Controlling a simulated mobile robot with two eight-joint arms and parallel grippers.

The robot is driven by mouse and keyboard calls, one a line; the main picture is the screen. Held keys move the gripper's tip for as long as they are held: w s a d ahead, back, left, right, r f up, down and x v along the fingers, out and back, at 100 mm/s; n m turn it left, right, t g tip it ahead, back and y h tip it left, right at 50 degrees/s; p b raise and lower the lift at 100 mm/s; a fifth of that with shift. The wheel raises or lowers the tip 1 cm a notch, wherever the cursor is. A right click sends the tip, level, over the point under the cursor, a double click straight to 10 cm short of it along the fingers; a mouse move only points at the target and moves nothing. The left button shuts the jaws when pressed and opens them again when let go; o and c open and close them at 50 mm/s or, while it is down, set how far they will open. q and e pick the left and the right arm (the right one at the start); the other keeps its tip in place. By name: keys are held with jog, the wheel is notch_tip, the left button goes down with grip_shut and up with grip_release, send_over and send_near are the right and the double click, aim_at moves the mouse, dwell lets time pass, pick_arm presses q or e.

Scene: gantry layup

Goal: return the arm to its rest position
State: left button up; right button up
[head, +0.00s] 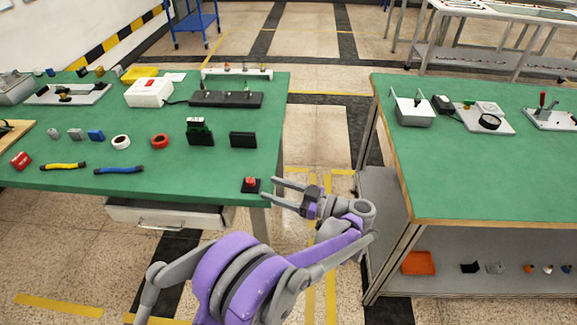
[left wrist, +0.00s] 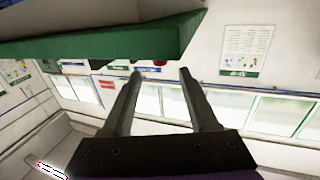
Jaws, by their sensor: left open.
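My left arm comes up from the bottom of the head view, purple and grey. Its gripper (head: 272,190) is open and empty, with its two fingers pointing left at the right front corner of the left green table (head: 200,172). A red button on a black base (head: 250,184) sits on that corner, just left of the fingertips. I cannot tell whether the fingers touch it. In the left wrist view the open fingers (left wrist: 160,75) show nothing between them, and the green table edge (left wrist: 100,48) crosses near the tips. My right gripper is not in view.
A second green-topped bench (head: 480,180) with a lower shelf stands at the right. An aisle of bare floor (head: 315,135) runs between the tables. A drawer (head: 170,215) hangs under the left table. Several tools and parts lie on both tops.

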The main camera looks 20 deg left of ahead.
pick_arm(q)
jog(key=shift+r, duration=0.1)
jog(key=w+a+r+m+t+h, duration=0.2)
jog(key=w+r+m+t, duration=0.3)
jog(key=r+t, duration=0.6)
jog(key=w+d+r+m+t+h, duration=0.2)
jog(key=d+r+m+t+h, duration=0.2)
jog(key=d+m+t+h, duration=0.45)
jog(key=s+d+f+m+g+h, duration=0.3)
jog(key=s+f+m+g+h, duration=0.2)
jog(key=s+f+g+h, duration=0.45)
jog(key=s+a+f+g+y, duration=0.1)
jog(key=s+a+f+g, duration=0.1)
jog(key=s+f, duration=0.45)
jog(key=s+a+f+n+g, duration=0.1)
jog(key=s+a+f+g, duration=0.2)
jog(key=s, duration=0.7)
jog(key=s+a+f+g+y, duration=0.1)
jog(key=s+a+f+g, duration=0.1)
jog(key=s+f, duration=0.45)
notch_tip(320, 180, up, 21)
jog(key=w+t+p, duration=0.1)
jog(key=p, duration=1.6)
jog(key=shift+w+d, duration=0.2)
jog(key=shift+d, duration=0.05)
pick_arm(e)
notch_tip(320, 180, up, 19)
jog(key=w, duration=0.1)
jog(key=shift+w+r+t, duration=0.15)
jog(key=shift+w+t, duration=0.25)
